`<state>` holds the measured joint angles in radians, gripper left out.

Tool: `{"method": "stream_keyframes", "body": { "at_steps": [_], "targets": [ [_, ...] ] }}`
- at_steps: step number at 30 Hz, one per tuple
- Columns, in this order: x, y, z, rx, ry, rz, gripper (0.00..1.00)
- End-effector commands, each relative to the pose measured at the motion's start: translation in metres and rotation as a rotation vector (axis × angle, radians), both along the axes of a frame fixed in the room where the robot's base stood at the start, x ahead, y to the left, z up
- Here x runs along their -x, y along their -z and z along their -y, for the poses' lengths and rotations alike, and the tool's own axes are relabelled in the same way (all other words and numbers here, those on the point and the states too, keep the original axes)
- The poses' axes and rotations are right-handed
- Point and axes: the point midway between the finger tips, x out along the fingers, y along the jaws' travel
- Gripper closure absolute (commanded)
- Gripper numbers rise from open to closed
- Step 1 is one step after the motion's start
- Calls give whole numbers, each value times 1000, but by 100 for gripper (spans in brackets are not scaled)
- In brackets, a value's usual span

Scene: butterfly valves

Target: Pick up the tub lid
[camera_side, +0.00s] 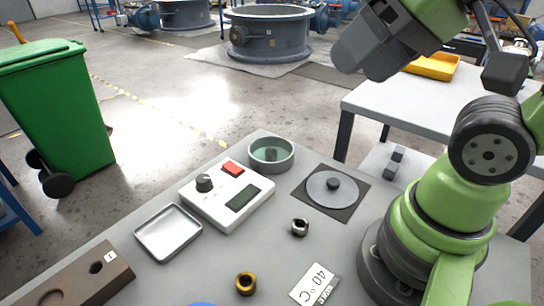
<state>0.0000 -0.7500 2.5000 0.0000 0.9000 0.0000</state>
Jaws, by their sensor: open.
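The tub lid (341,196), a flat grey disc with a dark knob in its middle, lies on a dark square mat (312,205) on the grey table. A round grey tub (271,166) with a green inside stands open on the table, to the left of and behind the lid. My gripper (366,54), dark grey at the end of my green arm, is high at the top of the picture, well above and apart from the lid. It is open, and I see nothing held in it. Its fingertips are hard to make out.
A white box (228,197) with a dark knob and red button stands left of the lid. A metal tray (168,232), a steel nut (300,228), a brass ring (246,284), a "40 °C" card (315,286) and a brown holed block (83,276) lie nearer the front.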

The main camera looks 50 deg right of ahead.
Motion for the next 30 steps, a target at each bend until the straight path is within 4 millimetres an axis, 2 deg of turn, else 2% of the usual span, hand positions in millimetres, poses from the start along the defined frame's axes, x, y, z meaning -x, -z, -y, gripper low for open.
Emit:
{"method": "stream_keyframes", "body": {
  "at_steps": [20, 23, 26, 30],
  "targets": [
    [-2, 2, 2, 14, -9, -8, 39],
    [-12, 9, 8, 74, -45, -39, 39],
    [-29, 25, 21, 179, -128, -98, 39],
    [-53, 58, 46, 335, -310, -207, 39]
  ]
}}
